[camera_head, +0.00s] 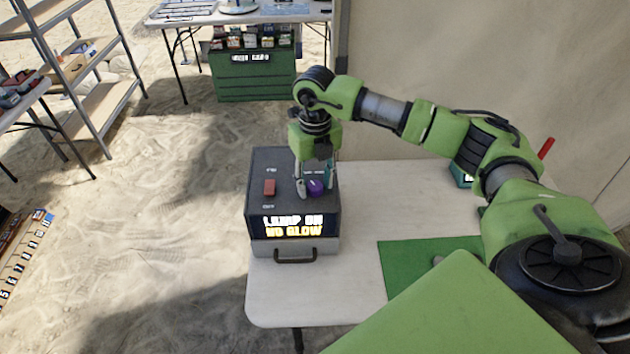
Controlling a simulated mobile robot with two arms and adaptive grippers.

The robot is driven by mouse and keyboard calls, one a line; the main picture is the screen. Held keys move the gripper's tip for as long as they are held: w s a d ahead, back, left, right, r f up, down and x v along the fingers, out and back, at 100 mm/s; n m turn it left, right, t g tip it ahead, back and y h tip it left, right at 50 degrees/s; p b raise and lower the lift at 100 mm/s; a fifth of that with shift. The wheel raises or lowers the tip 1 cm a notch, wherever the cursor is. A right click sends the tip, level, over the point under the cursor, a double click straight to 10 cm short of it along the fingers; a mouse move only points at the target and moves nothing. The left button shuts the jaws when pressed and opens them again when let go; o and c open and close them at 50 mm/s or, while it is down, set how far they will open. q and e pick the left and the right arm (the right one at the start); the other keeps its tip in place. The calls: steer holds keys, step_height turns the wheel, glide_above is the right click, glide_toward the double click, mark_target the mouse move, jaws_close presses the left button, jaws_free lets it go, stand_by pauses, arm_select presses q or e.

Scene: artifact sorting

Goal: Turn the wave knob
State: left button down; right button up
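The wave knob seems to be the small purple knob (316,187) on top of a dark grey box (261,205) on the white table. My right gripper (313,190) points down over the box from above, with its fingertips at the purple knob. One finger is left of the knob; the other is partly behind it, and I cannot tell whether they touch it. A red switch (269,187) is on the box top, left of the gripper. The box's lit display (293,226) reads "LAMP ON" and "NO GLOW". My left gripper is not in view.
The white table (350,220) has a green mat (425,262) right of the box. A drawer handle (295,256) sticks out at the box's front. A small green device (461,177) stands behind my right arm. Metal shelves (95,75) and a green crate (252,75) stand farther back.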

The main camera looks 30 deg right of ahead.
steer(key=c, duration=0.7)
steer(key=shift+c, duration=0.2)
steer(key=m, duration=0.3)
steer(key=shift+b, duration=0.4)
steer(key=m, duration=0.3)
steer(key=shift+m+b, duration=0.3)
steer(key=m, duration=0.3)
steer(key=shift+m, duration=0.3)
steer(key=shift+r+m, duration=0.1)
steer(key=shift+m, duration=1.7)
